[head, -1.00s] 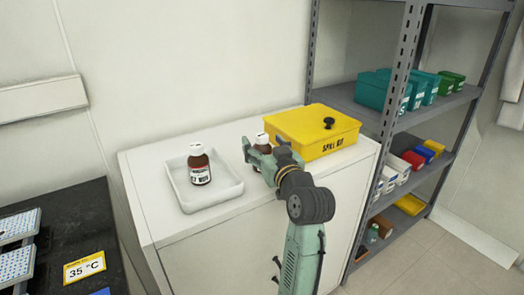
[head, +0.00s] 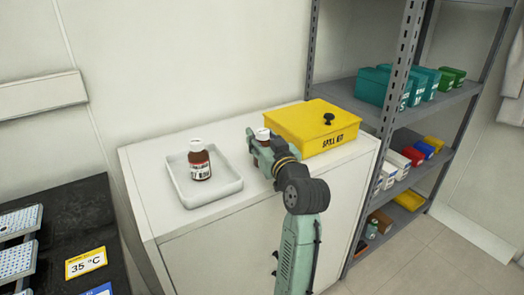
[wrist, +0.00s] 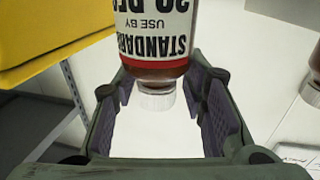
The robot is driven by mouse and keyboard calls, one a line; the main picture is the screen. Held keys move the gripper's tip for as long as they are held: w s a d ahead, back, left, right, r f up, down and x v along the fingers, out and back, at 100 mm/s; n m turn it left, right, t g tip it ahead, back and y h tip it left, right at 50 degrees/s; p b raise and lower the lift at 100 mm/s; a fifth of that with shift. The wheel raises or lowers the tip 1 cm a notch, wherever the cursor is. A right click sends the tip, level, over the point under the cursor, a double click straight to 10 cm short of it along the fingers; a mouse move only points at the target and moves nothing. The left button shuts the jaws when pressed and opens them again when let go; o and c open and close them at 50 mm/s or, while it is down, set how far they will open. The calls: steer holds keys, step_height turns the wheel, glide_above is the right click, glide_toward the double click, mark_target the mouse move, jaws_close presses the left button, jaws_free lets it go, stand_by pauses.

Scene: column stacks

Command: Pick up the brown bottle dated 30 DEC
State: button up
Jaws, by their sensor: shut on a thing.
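A brown bottle with a white cap (head: 262,134) stands between the fingers of my gripper (head: 259,152), left of the yellow box. Its body is mostly hidden by the gripper in the head view. In the wrist view the bottle (wrist: 156,70) appears upside down, with a label reading STANDARD, USE BY and a date ending in DEC; the date is partly cut off at the top edge. My gripper (wrist: 160,95) is shut on this bottle, a finger on each side. A second brown bottle (head: 200,165) stands upright in a white tray (head: 185,200); its date is too small to read.
A yellow SPILL KIT box (head: 315,128) sits close right of the gripper on the white cabinet top (head: 150,190). A grey shelf rack (head: 395,110) with coloured bins stands farther right. A dark bench (head: 70,220) is at the left. The wall is behind.

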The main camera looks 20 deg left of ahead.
mark_target(262, 131)
steer(key=c, duration=0.5)
steer(key=shift+r, duration=0.7)
jaws_close()
step_height(262, 131, up, 2)
steer(key=shift+r+b, duration=0.1)
steer(key=shift+b, duration=0.35)
steer(key=s+d+r+b, duration=0.1)
steer(key=s+b, duration=0.9)
steer(key=s, duration=0.6)
steer(key=shift+d+r, duration=0.15)
steer(key=shift+d, duration=0.15)
